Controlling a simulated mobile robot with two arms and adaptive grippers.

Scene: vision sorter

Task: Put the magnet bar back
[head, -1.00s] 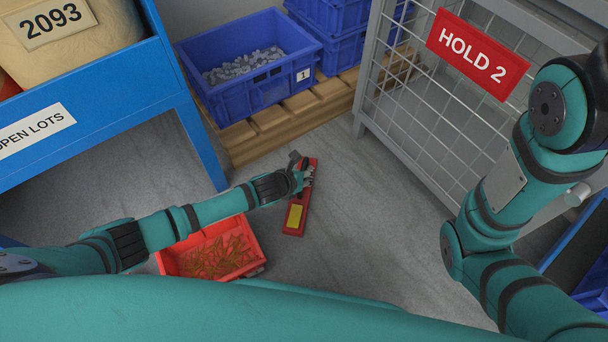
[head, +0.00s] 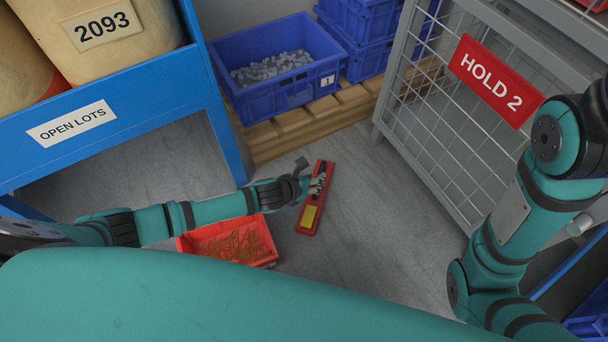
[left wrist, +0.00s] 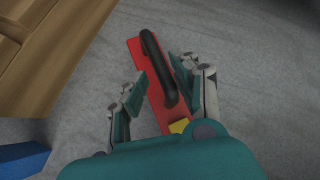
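The magnet bar is a red bar (head: 320,172) with a yellow patch, lying on the grey floor. In the left wrist view the bar (left wrist: 134,47) shows its black arched handle (left wrist: 158,68). My left gripper (head: 314,185) is low over the bar's middle. In the left wrist view its two fingers (left wrist: 160,84) stand apart, one on each side of the handle, with a gap visible on the left side. Whether the right finger touches the handle cannot be told. My right arm is at the right, but its gripper is out of view.
A red tray (head: 184,247) of rusty-coloured pieces sits left of the bar. A blue crate (head: 287,98) of grey parts stands on a wooden pallet (head: 275,138) behind. A blue rack (head: 150,88) is at left, a wire cage (head: 440,130) at right. Floor between bar and cage is clear.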

